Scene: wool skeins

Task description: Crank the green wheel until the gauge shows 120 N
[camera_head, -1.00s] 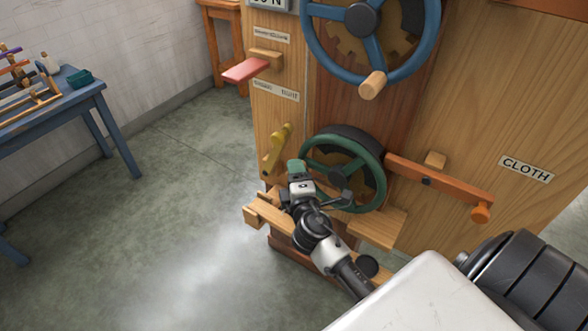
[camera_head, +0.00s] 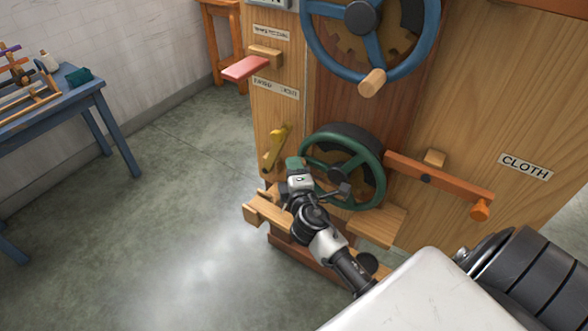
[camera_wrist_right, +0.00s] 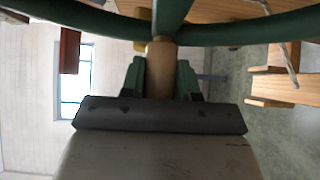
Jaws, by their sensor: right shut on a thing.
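The green wheel (camera_head: 381,174) is mounted low on the front of the wooden machine. My right gripper (camera_head: 295,165) is at the left side of its rim. In the right wrist view, the green rim (camera_wrist_right: 230,32) crosses the top, and my right gripper's fingers are shut on the wheel's wooden handle (camera_wrist_right: 160,66). The gauge plate (camera_head: 268,3) is cut off by the top edge of the head view, so its reading cannot be made out. My left gripper is not in view.
A blue wheel (camera_head: 312,50) with a wooden handle is above. A yellow lever (camera_head: 275,148) is at the left, a red paddle (camera_head: 245,68) higher up, and an orange lever (camera_head: 440,184) at the right. A blue table (camera_head: 75,88) stands far left, with clear floor between.

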